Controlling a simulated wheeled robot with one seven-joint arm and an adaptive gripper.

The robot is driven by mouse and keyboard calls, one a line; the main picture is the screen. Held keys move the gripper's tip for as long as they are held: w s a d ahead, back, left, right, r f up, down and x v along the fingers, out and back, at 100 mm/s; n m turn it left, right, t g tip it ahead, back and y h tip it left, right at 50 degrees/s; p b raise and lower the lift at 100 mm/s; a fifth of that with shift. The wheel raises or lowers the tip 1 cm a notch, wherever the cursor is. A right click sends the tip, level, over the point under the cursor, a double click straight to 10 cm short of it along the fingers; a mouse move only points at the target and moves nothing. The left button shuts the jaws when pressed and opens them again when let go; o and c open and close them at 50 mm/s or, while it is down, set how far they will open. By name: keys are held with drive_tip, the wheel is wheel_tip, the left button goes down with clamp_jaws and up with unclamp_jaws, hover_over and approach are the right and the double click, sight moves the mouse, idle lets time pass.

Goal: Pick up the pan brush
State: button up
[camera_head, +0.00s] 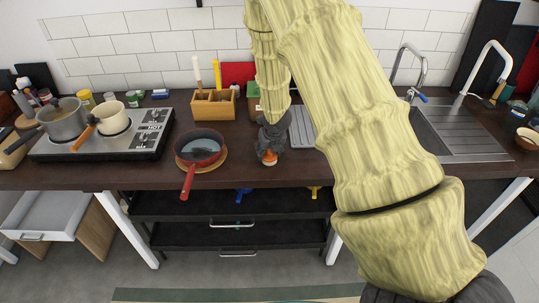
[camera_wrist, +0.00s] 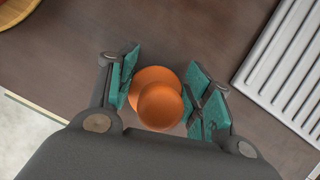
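An orange rounded object with a ball-like knob (camera_wrist: 160,107) over a wider round part, which I take to be the pan brush, stands on the dark countertop in the wrist view. In the head view its orange part (camera_head: 269,158) shows just below my gripper (camera_head: 270,145), near the counter's front edge. In the wrist view my gripper (camera_wrist: 165,98) points down with its teal-padded fingers apart, one on each side of the orange knob. The pads are close to it, and I see no clear grip. The underside of the brush is hidden.
A red pan (camera_head: 200,148) sits on a wooden board to the left. A wooden utensil box (camera_head: 214,105) stands behind, and a ribbed drainer (camera_wrist: 290,65) lies to the right. A stove (camera_head: 120,137) with pots is farther left, and a sink (camera_head: 440,130) is right.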

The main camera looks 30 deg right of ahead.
drive_tip(key=shift+c, duration=1.1)
drive_tip(key=shift+r, duration=0.1)
drive_tip(key=shift+r+b, duration=0.5)
drive_tip(key=shift+r, duration=1.15)
drive_tip(key=s+a+b, duration=0.2)
drive_tip(key=s, duration=0.5)
drive_tip(key=s+a+r+b, duration=0.1)
drive_tip(key=s+a+b, duration=0.2)
drive_tip(key=s, duration=0.5)
drive_tip(key=shift+r+b, duration=0.25)
drive_tip(key=shift+b, duration=0.05)
drive_tip(key=shift+s, duration=0.1)
